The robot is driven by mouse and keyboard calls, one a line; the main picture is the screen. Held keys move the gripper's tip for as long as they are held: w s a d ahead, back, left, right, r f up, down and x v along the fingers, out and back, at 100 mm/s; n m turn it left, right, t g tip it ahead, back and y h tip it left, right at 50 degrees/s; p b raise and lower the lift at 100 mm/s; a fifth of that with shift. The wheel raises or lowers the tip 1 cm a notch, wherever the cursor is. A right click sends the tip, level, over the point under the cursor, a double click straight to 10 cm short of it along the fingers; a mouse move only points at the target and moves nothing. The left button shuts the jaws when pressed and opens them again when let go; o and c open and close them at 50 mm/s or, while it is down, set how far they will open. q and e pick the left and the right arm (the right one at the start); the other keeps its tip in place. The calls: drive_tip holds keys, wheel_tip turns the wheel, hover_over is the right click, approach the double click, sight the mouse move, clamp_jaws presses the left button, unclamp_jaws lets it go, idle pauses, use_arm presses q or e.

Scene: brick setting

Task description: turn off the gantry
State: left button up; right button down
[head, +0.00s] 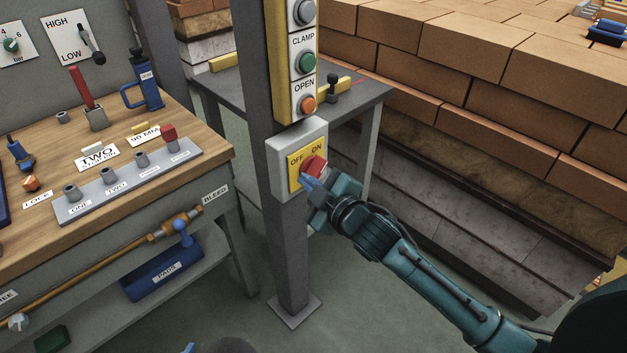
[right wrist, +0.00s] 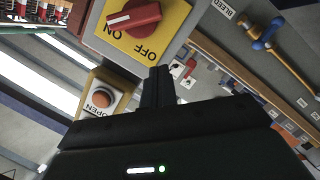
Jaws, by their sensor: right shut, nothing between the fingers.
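The gantry switch is a red rotary knob (head: 314,165) on a yellow plate (head: 295,178) marked OFF and ON, in a pale box on the grey post. In the right wrist view the knob (right wrist: 134,16) has a white mark at its end nearer the ON label. My right gripper (head: 310,186) is at the lower front of the knob, overlapping it in the head view. Its fingers (right wrist: 159,86) are shut and empty; in the wrist view they appear below the knob and plate, with a gap. A small blue tip at the head view's bottom edge may be my left gripper (head: 190,348).
Above the switch, the post carries a green CLAMP button (head: 306,62) and an orange OPEN button (head: 307,105). A wooden workbench (head: 215,148) with levers stands left. A grey table (head: 372,96) is behind the post. Stacked bricks (head: 480,50) fill the right.

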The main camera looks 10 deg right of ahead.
sight(314, 170)
drive_tip(key=shift+x, duration=1.05)
use_arm(q)
drive_tip(key=shift+d, duration=0.1)
use_arm(e)
drive_tip(key=f, duration=0.1)
drive_tip(key=w+d+f, duration=0.1)
drive_tip(key=d+f, duration=0.1)
drive_tip(key=shift+w+d, duration=0.2)
drive_tip(key=shift+w, duration=0.1)
